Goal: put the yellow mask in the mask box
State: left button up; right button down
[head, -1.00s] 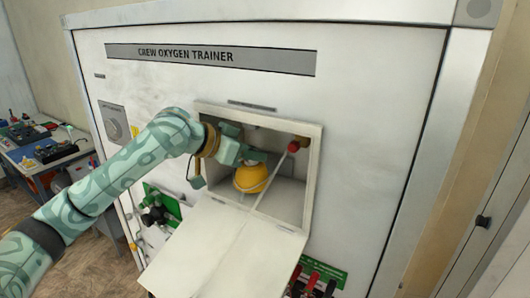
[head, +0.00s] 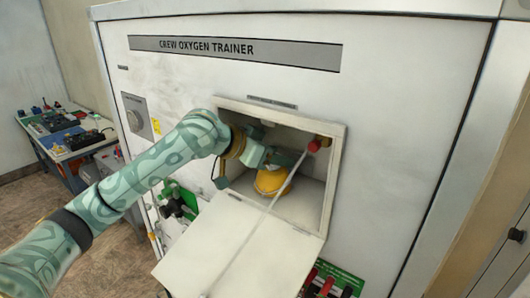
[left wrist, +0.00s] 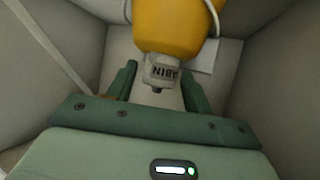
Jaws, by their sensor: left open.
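The yellow mask (head: 271,181) is inside the open mask box (head: 334,185), a white recess in the trainer's front. In the left wrist view the mask (left wrist: 172,26) shows at the top, with a grey lettered fitting (left wrist: 160,72) pointing toward my gripper. My left gripper (head: 278,160) reaches into the box at the mask. In the left wrist view its two green fingers (left wrist: 157,88) are open, one on each side of the fitting, with gaps visible. A pale hose runs from near a red fitting (head: 316,145) down across the box front. My right gripper is not in view.
The box's white door (head: 220,245) hangs folded down below the opening. A green panel with red and black parts (head: 330,281) is at lower right, another green panel (head: 178,199) at left. A cluttered bench (head: 70,140) stands far left.

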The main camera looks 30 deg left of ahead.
pick_arm(q)
jog(key=b+v, duration=0.3)
jog(key=v, duration=0.9)
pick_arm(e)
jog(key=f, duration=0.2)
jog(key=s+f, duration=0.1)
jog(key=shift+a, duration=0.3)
pick_arm(q)
jog(key=shift+d, duration=0.1)
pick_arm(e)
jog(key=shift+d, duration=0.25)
pick_arm(q)
jog(key=shift+c, duration=0.3)
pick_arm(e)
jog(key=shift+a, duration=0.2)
